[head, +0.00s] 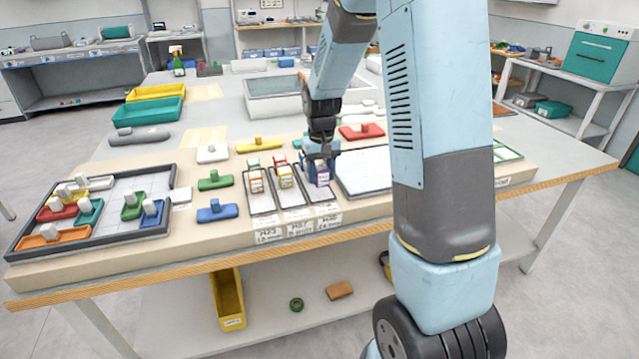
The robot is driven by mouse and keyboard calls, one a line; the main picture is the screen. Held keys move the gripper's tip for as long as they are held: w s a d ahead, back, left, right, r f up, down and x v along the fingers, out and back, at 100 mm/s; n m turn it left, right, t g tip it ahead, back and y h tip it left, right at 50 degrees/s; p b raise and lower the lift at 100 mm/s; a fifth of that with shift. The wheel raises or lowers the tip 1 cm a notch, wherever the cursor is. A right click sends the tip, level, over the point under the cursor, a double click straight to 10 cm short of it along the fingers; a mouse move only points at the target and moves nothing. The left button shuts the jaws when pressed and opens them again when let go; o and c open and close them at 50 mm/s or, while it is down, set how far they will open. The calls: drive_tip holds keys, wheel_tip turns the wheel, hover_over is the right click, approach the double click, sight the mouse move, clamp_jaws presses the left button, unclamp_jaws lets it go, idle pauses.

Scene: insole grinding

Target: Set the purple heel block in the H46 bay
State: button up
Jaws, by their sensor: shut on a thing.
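The purple heel block (322,179), with a pale label on its front, is at the right-hand bay (320,197) of the three-bay rack. The card below that bay seems to read H46, though the print is small. My gripper (319,166) points down and is shut on the block from above. Whether the block rests on the bay floor or hangs just above it I cannot tell. The left bay, marked H23, holds blocks with a red-and-white one (256,181) in front.
Left of the rack lie a blue handled piece (216,211) and a green one (215,180). A dark-rimmed tray (100,238) with several coloured pieces is at far left. A white panel (366,172) is close on the right. A red handled piece (361,132) lies behind.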

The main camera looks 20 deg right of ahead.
sight(320, 183)
drive_tip(key=shift+w+f, duration=0.2)
drive_tip(key=shift+f, duration=0.1)
drive_tip(key=shift+w+f, duration=0.15)
drive_tip(key=shift+f, duration=1.5)
drive_tip(key=o, duration=1.1)
drive_tip(key=shift+f, duration=0.1)
